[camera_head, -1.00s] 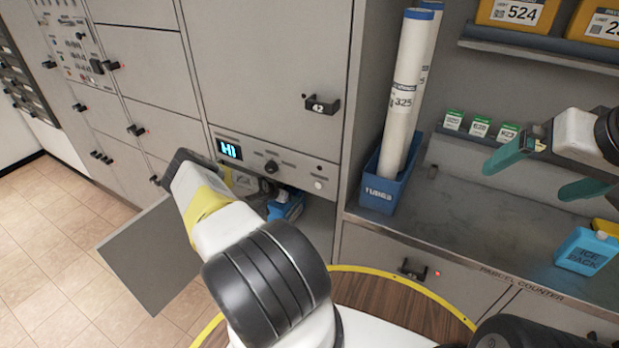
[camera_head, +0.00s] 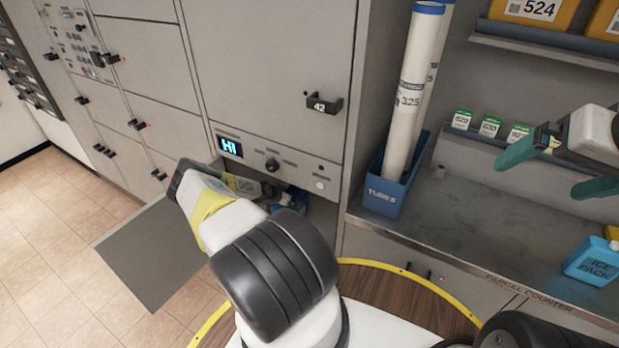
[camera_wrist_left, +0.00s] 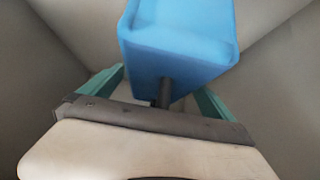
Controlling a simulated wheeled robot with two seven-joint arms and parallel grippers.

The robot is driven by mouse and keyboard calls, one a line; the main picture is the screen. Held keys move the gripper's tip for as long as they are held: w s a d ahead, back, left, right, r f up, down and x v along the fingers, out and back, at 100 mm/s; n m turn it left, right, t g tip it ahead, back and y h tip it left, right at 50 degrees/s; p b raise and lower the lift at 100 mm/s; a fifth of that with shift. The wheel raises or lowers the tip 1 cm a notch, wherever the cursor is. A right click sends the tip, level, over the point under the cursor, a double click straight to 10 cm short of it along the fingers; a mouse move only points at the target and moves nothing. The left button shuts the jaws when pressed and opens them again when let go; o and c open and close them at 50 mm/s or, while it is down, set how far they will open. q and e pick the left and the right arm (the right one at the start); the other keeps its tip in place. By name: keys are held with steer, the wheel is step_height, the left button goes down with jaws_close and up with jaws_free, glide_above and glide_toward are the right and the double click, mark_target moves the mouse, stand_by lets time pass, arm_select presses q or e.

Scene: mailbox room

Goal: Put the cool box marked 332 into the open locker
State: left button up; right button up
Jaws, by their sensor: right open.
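The open locker (camera_head: 318,212) is the low compartment under the panel that reads HI, with its door (camera_head: 155,250) swung out to the left. A blue box (camera_head: 293,198) shows in part inside it, behind my left arm. In the left wrist view a blue box (camera_wrist_left: 180,45) fills the top, with a dark bar below it. No number is readable on it. My left gripper (camera_wrist_left: 162,82) has its teal fingers wide apart around the box's lower end; their tips are partly hidden by the box. My right gripper (camera_head: 557,170) is open and empty above the counter.
The parcel counter (camera_head: 450,235) carries a blue tubes bin (camera_head: 383,193) with tall white tubes and a blue ice pack (camera_head: 592,262) at right. A shelf with yellow boxes (camera_head: 535,12) hangs above. Closed locker 42 (camera_head: 270,70) stands over the open one. Floor at left is clear.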

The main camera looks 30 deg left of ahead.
arm_select(q)
steer(key=shift+r, duration=0.25)
steer(key=v, duration=1.1)
steer(key=shift+s+a, duration=0.1)
steer(key=shift+s+r, duration=0.25)
steer(key=shift+s, duration=0.1)
